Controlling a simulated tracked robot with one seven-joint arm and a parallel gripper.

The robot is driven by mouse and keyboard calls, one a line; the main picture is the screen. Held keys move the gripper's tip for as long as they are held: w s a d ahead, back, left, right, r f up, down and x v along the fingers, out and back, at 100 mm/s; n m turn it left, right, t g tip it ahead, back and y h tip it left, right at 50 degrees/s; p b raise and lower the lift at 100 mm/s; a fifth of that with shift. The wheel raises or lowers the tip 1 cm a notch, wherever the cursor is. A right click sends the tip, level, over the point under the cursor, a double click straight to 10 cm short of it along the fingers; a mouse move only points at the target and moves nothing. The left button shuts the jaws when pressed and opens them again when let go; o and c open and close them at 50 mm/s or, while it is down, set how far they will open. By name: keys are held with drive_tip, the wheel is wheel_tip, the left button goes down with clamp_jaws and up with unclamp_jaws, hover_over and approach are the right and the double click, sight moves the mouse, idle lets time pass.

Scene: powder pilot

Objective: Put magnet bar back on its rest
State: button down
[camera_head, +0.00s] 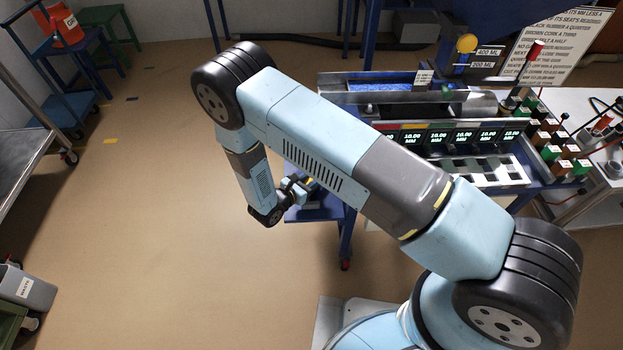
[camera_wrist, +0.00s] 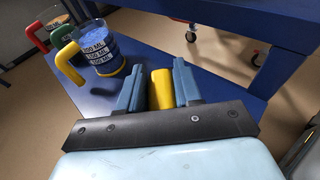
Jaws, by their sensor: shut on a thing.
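My gripper (camera_wrist: 157,76) is shut on a yellow bar (camera_wrist: 162,88), seen between its two blue fingers in the wrist view. The bar appears to be the magnet bar; its far end is hidden from this angle. In the head view my gripper (camera_head: 297,187) is low over the small blue side shelf (camera_head: 322,213), left of the bench. My arm hides part of that area. I cannot pick out the magnet bar's rest in either view.
On the blue shelf in the wrist view stand a jug of blue powder (camera_wrist: 98,47) with a yellow handle and jugs with green and red handles. The bench carries lit displays (camera_head: 460,138) and colored blocks (camera_head: 555,150).

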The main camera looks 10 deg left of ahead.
drive_tip(key=shift+c, duration=0.7)
unclamp_jaws()
idle(0.3)
drive_tip(key=v, duration=1.4)
idle(0.6)
idle(0.6)
